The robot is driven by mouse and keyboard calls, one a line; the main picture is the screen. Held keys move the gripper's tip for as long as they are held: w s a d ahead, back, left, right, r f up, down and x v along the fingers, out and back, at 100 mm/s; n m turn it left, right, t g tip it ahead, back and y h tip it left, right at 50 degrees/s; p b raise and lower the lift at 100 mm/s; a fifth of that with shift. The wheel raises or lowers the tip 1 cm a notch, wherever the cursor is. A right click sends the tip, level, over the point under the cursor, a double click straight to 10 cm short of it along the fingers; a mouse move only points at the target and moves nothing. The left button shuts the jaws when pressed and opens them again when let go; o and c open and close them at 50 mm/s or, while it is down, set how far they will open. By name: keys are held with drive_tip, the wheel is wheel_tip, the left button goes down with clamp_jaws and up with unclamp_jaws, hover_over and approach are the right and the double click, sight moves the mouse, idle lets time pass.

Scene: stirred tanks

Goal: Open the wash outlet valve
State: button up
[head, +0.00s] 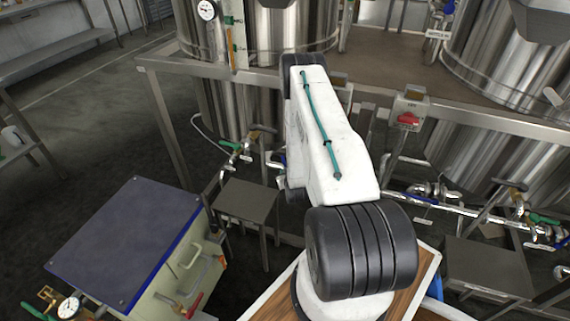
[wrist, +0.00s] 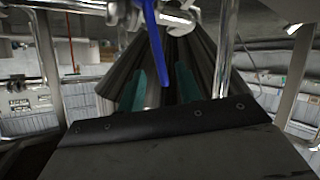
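In the wrist view a blue valve lever (wrist: 152,40) hangs down from metal pipework (wrist: 178,18) at the top. My gripper (wrist: 164,88) shows as two teal finger pads with a gap between them, so it is open. The lower end of the blue lever appears in line with this gap; I cannot tell if it touches a finger. No label shows whether this lever is the wash outlet valve. In the head view my white arm hides the gripper and the blue lever.
In the head view, steel tanks (head: 215,110) stand in a metal frame. Green-handled valves (head: 230,146) sit left of my arm, with others at far right. A red switch (head: 408,118) is on the frame. A dark-topped cabinet (head: 125,240) stands at left, with open floor beyond.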

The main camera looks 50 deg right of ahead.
drive_tip(key=x, duration=0.7)
drive_tip(key=shift+w+d+r, duration=0.25)
drive_tip(key=shift+w, duration=0.2)
clamp_jaws()
drive_tip(key=shift+d, duration=0.1)
